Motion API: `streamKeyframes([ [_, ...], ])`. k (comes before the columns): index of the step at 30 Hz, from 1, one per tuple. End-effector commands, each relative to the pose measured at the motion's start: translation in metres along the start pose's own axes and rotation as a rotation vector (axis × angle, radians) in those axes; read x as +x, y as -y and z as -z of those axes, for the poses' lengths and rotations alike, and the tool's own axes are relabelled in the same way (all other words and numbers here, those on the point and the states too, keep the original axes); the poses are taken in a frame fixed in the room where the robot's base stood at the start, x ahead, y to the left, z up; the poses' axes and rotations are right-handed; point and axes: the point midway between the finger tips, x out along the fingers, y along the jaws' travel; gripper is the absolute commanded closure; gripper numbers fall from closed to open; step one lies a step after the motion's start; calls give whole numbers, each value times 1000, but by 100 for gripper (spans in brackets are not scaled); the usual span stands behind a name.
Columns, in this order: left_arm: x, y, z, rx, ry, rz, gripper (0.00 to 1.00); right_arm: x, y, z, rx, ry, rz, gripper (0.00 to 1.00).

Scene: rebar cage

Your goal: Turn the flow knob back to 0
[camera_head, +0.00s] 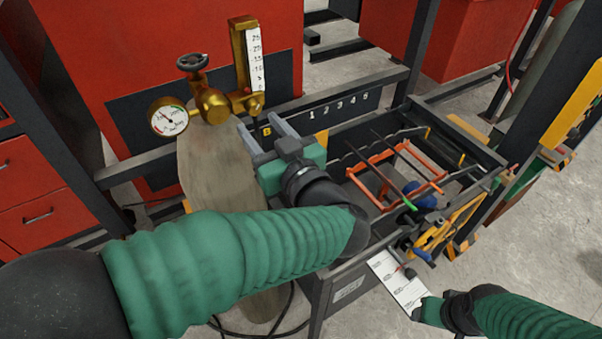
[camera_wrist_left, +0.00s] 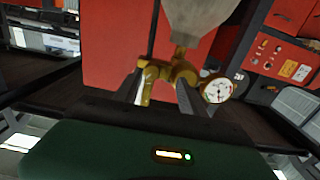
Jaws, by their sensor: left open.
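The gold flow meter (camera_head: 246,50) stands upright with a white numbered scale. Its brass lower fitting (camera_head: 240,102) joins the regulator body (camera_head: 212,105); a small flow knob cannot be told apart clearly there. A round gauge (camera_head: 168,117) sits at the left, also in the left wrist view (camera_wrist_left: 217,91). My left gripper (camera_head: 262,128) is open and empty, its fingers just below and right of the flow meter's base. In the left wrist view the brass fitting (camera_wrist_left: 170,72) shows beyond and between the fingers. My right gripper (camera_head: 424,308) is low right, its jaws unclear.
A dark handwheel (camera_head: 192,62) tops the valve on the grey cylinder (camera_head: 215,165). A dark frame rail with numbers (camera_head: 335,108) runs right of the flow meter.

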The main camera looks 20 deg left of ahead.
Motion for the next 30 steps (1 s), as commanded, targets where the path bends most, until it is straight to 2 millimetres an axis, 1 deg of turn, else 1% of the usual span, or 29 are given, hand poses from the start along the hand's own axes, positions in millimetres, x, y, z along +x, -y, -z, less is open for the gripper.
streamKeyframes([
  [3,-10,-2,0,1,1,-4,52,-2,0,0,1,0,0,44],
  [14,-36,3,-1,-4,4,-4,52,-6,0,2,1,0,0,44],
  [30,-84,-1,0,-1,1,-5,52,-11,0,2,1,0,0,44],
])
